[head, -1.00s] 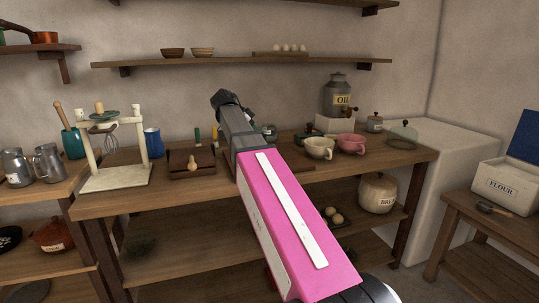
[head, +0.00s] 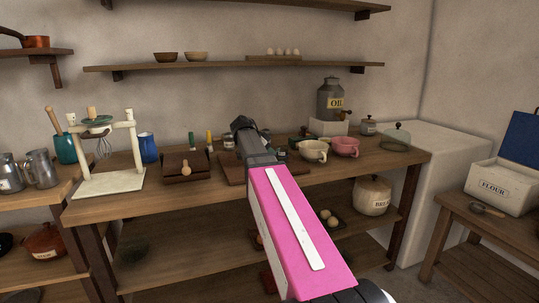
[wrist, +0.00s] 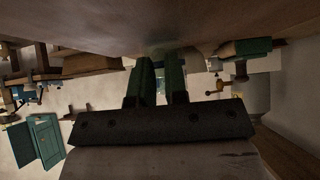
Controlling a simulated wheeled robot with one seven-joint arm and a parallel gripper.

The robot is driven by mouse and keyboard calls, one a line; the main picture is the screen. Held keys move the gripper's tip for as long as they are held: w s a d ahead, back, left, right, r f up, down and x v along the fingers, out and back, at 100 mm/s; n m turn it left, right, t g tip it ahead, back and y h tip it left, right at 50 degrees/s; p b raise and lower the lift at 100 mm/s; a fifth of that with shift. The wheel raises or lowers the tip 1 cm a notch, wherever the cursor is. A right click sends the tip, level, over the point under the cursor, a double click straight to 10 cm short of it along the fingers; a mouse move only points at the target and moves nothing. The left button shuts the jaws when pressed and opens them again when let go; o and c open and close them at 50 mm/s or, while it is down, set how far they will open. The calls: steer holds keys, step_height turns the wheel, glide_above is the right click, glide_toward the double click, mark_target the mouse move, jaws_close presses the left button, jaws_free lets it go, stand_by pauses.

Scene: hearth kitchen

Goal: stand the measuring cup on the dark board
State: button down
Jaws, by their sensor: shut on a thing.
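My gripper (head: 243,124) is seen from behind in the head view, above the back of the long wooden table; the pink arm link hides much of what lies beyond. In the wrist view its two green fingers (wrist: 160,85) are shut on a pale, glassy thing, which I take to be the measuring cup; only a sliver shows and its tilt cannot be told. The dark board (head: 233,173) lies flat on the table below the gripper, partly hidden by my arm. The wrist view looks upside down, with a brown surface close along its top.
A cream cup (head: 313,151) and a pink cup (head: 346,146) stand right of the board. A dark wooden box (head: 186,167) and a cream stand (head: 110,183) are on the left. The oil can (head: 330,98) stands behind. Upright green and yellow items are near the gripper's left.

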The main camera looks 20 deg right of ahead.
steer(key=shift+f, duration=0.25)
steer(key=c, duration=1.6)
jaws_free()
steer(key=shift+f, duration=0.1)
steer(key=o, duration=0.5)
steer(key=shift+c, duration=0.2)
steer(key=shift+a+r, duration=0.2)
steer(key=shift+r, duration=0.2)
steer(key=v, duration=1.1)
steer(key=shift+r, duration=0.2)
steer(key=shift+a, duration=0.15)
